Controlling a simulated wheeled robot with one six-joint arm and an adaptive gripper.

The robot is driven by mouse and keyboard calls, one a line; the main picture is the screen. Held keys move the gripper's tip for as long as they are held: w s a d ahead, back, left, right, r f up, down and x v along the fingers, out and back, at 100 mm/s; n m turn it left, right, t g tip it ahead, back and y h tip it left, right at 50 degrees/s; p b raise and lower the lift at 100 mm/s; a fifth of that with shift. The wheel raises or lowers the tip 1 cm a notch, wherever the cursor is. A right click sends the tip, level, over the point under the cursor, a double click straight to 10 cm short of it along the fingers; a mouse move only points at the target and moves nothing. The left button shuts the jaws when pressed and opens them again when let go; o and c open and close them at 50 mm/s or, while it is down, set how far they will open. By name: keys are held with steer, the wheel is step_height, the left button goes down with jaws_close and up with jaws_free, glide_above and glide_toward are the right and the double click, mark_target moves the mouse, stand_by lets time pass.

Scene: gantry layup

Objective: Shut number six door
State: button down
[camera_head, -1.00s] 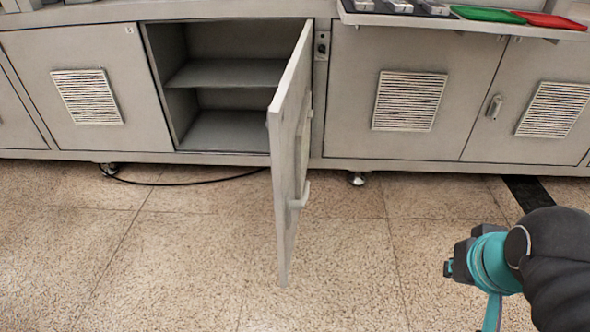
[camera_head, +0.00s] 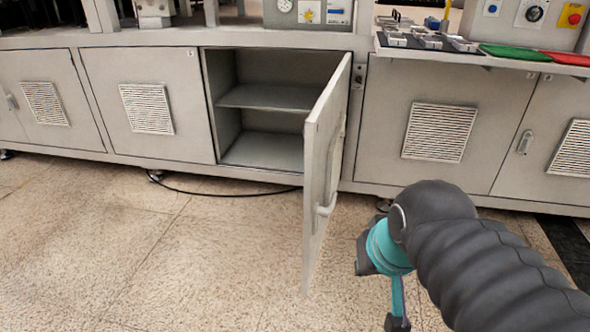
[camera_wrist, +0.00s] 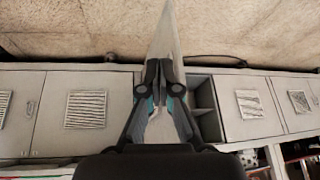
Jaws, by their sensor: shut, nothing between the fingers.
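One cabinet door (camera_head: 322,170) stands wide open, hinged at the right side of its compartment and jutting out over the floor. Its bar handle (camera_head: 326,207) is on the face turned right. No readable number shows on it. The open compartment (camera_head: 265,150) holds a shelf and looks empty. My gripper (camera_wrist: 163,66) is shut and empty in the wrist view, where the picture is upside down. The door (camera_wrist: 165,38) shows edge-on just beyond the fingertips there; I cannot tell whether they touch. In the head view my arm is right of the door, and the fingertips are not clearly seen.
Closed vented doors flank the opening, left (camera_head: 148,108) and right (camera_head: 440,130). A ledge (camera_head: 470,54) with metal parts and green and red trays juts out at upper right. A black cable (camera_head: 225,194) lies on the floor.

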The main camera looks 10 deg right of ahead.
steer(key=w+d+r+m+g+y+b, duration=0.1)
steer(key=w+d+r+m+y+b, duration=0.15)
steer(key=w+m, duration=0.55)
steer(key=w+d+r+m+y+b, duration=0.2)
steer(key=w+d+m+y, duration=0.15)
steer(key=w+m, duration=0.45)
steer(key=w+d+r+m+g+y+b, duration=0.1)
steer(key=w+d+r+m+y+b, duration=0.25)
steer(key=w, duration=0.65)
steer(key=m+h+b, duration=0.2)
glide_toward(316, 172)
steer(key=shift+y, duration=0.25)
steer(key=x, duration=0.3)
steer(key=d+f+x, duration=0.1)
steer(key=x, duration=0.1)
steer(key=shift+a+f, duration=0.15)
steer(key=shift+a, duration=0.05)
steer(key=shift+w+a, duration=0.25)
steer(key=shift+a, duration=0.2)
